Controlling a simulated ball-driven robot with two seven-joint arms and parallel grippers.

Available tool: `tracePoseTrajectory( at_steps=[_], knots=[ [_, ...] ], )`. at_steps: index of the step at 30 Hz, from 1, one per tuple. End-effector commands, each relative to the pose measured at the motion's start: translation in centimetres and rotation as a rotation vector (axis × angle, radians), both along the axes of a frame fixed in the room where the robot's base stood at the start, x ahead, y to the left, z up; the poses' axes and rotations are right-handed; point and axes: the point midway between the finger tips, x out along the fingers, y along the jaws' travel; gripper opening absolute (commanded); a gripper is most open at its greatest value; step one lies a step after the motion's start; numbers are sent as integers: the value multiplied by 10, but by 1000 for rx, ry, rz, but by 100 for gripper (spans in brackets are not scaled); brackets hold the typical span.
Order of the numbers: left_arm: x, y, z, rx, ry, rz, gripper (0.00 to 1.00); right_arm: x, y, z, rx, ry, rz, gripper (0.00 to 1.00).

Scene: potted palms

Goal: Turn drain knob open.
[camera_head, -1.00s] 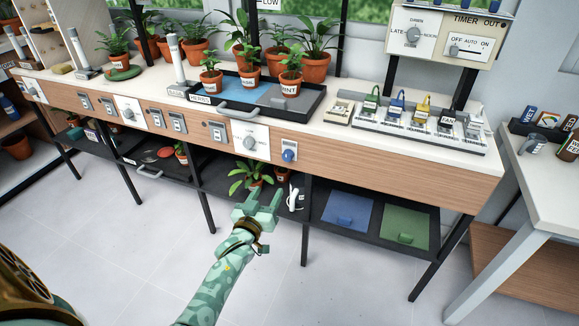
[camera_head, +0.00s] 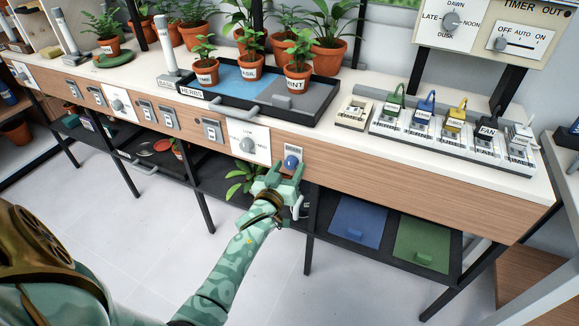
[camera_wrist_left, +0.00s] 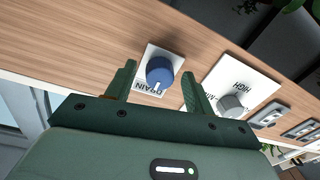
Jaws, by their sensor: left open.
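The drain knob is a round blue knob (camera_head: 291,162) on a small white plate on the front of the wooden bench. In the left wrist view the blue knob (camera_wrist_left: 160,72) sits on its plate marked DRAIN, with a white pointer mark toward the lettering. My left gripper (camera_head: 279,176) is open just in front of and below the knob in the head view. In the wrist view its two green fingers (camera_wrist_left: 160,88) stand on either side of the plate, with the knob a little beyond the fingertips. I see no contact. My right gripper is not in view.
A grey dial (camera_head: 247,145) on a white panel is just left of the knob. The herb tray (camera_head: 228,112) with potted plants stands on the bench above. A leafy plant (camera_head: 244,174) sits on the lower shelf. The bench front right of the knob is clear.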

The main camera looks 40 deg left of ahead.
Motion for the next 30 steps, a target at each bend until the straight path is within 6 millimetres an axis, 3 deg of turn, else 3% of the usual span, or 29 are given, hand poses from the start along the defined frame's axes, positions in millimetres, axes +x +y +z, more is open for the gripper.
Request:
tracePoseTrajectory(
  at_steps=[4,9,20,30],
  knots=[
    [0,0,0,0,0,0,50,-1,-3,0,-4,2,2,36],
    [0,0,0,0,0,0,8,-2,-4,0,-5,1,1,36],
    [0,0,0,40,10,0,8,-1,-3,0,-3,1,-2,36],
    [0,1,-1,262,63,0,8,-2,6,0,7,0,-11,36]
  ],
)
